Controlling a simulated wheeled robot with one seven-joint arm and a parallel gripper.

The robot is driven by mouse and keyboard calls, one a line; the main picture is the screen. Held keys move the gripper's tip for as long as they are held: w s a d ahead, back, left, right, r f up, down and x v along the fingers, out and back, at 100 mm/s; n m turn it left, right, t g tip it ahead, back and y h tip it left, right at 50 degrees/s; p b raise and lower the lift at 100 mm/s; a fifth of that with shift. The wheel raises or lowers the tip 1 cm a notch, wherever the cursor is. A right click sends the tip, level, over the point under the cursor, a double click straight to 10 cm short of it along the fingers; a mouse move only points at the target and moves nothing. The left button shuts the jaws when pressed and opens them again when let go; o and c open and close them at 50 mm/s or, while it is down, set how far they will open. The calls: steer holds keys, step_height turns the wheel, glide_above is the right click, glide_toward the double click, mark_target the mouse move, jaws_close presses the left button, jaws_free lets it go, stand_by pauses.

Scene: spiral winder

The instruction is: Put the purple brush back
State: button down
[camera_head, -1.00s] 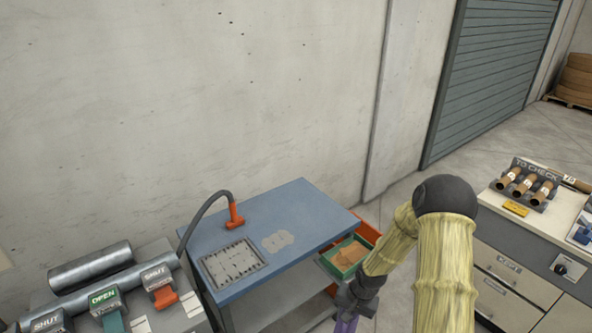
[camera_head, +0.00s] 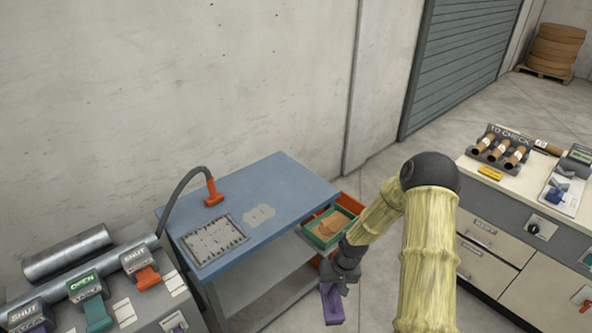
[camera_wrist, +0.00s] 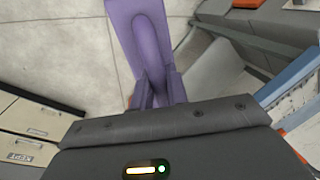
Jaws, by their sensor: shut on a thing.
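My gripper (camera_head: 341,284) is shut on the purple brush (camera_head: 332,304), which hangs below the jaws in the head view, in front of the blue table's right end. In the wrist view the purple brush (camera_wrist: 142,35) stands out from between my gripper's fingers (camera_wrist: 160,88). Its broad part points away from the gripper. I cannot make out bristles. In the head view another small purple thing (camera_head: 180,330) shows at the bottom edge on the grey bench, too cut off to identify.
The blue table (camera_head: 285,185) bears a grey grid tray (camera_head: 214,240) and an orange nozzle (camera_head: 213,193) on a hose. A green bin (camera_head: 331,227) with brown pieces sits at its right end. A white-topped cabinet (camera_head: 500,205) with a TO CHECK rack (camera_head: 500,147) stands right. Levers (camera_head: 97,313) are at lower left.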

steer(key=s+f, duration=0.4)
steer(key=f, duration=1)
steer(key=shift+f, duration=0.35)
